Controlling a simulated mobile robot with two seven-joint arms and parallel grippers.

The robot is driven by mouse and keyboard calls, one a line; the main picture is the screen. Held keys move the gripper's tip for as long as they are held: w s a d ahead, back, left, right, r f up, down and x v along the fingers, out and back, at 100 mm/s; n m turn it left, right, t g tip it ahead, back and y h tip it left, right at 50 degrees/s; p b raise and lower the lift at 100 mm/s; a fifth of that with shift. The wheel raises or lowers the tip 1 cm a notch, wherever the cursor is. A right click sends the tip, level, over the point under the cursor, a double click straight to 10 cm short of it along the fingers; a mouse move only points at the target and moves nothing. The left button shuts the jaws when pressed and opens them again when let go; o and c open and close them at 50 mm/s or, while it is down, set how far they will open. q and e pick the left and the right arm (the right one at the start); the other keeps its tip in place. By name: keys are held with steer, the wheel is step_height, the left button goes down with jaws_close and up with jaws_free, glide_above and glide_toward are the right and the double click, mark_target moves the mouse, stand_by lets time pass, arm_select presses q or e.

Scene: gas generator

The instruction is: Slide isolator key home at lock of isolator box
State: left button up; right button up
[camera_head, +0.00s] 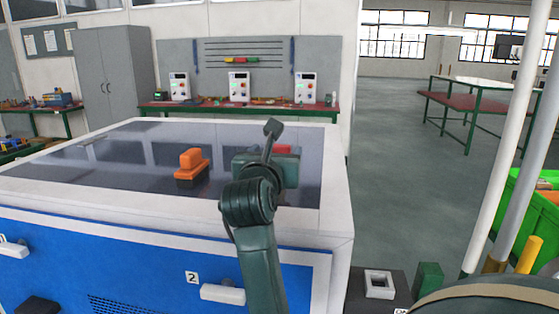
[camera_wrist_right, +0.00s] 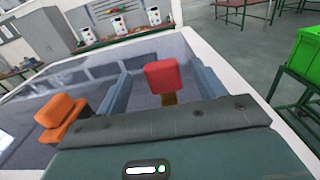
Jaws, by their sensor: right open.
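A red-headed piece with a brass-coloured stem, which looks like the isolator key (camera_wrist_right: 162,75), stands upright on the dark top of the blue and white cabinet (camera_head: 95,246). In the head view only its red top (camera_head: 283,149) shows behind my right gripper (camera_head: 272,165). In the right wrist view my right gripper (camera_wrist_right: 162,88) is open, with one finger on each side of the red piece and gaps between. The stem's lower end is hidden by the gripper body. I cannot make out the isolator box or its lock. My left gripper is not in view.
An orange block on a dark base (camera_head: 190,163) stands left of my right gripper on the cabinet top, and also shows in the wrist view (camera_wrist_right: 60,112). A green bin (camera_head: 535,215) and pale posts (camera_head: 503,150) are at the right.

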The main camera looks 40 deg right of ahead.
mark_target(279, 148)
steer(key=p+x, duration=0.1)
steer(key=x, duration=0.3)
steer(key=shift+w+d+r, duration=0.1)
steer(key=shift+d+r, duration=0.05)
steer(key=c, duration=1.1)
